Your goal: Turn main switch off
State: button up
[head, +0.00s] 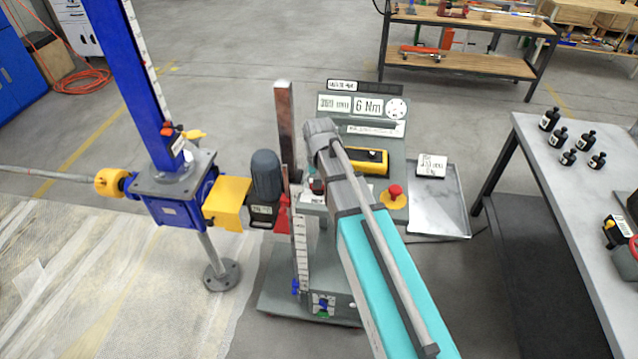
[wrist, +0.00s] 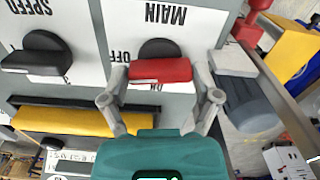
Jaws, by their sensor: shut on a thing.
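The main switch (wrist: 160,70) shows in the wrist view as a red handle over a round black base, below an upside-down MAIN label (wrist: 166,14). The word OFF (wrist: 120,56) is beside it on the left, and another small label under the handle is partly hidden. My gripper (wrist: 160,84) is shut on the red handle, one finger at each end. In the head view my arm reaches down to the grey control panel (head: 372,128), and its wrist largely hides the switch and fingertips.
A black SPEED knob (wrist: 46,52) is beside the switch in the wrist view. The panel also carries a yellow-framed black part (head: 368,160) and a red mushroom button (head: 395,190).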

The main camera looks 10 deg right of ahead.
jog(key=shift+m, duration=0.9)
jog(key=o, duration=1)
jog(key=shift+c, duration=0.2)
